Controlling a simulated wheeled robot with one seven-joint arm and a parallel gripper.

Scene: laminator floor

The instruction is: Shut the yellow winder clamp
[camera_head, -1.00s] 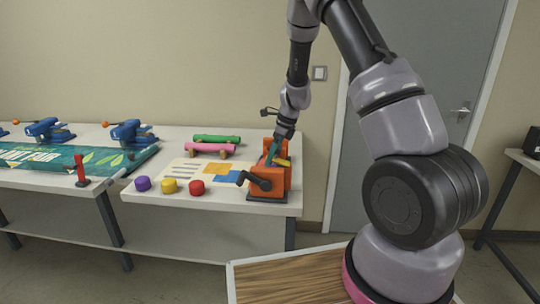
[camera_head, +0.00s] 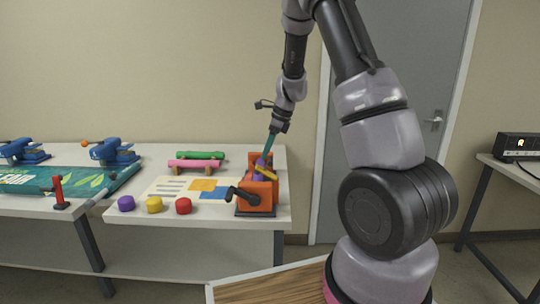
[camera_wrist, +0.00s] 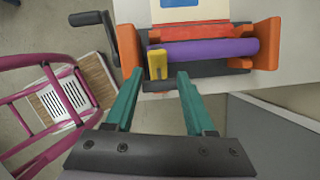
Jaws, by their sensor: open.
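The orange winder (camera_head: 258,192) stands at the right end of the white table, with a black crank on its side. A purple roll (camera_wrist: 205,50) lies across it. The yellow winder clamp (camera_wrist: 157,65) sits at the left end of the roll in the wrist view; it shows as a slanted yellow bar (camera_head: 265,172) in the head view. I cannot tell how far it is closed. My gripper (camera_wrist: 160,73) is open and empty, its teal fingers reaching down above the winder. The clamp appears between the fingertips in the wrist view; contact cannot be told.
Purple, yellow (camera_head: 154,205) and red (camera_head: 183,206) buttons line the table's front edge. Pink (camera_head: 194,165) and green rolls lie at the back. A printed sheet lies left of the winder. A pink chair-like frame (camera_wrist: 50,100) shows in the wrist view.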

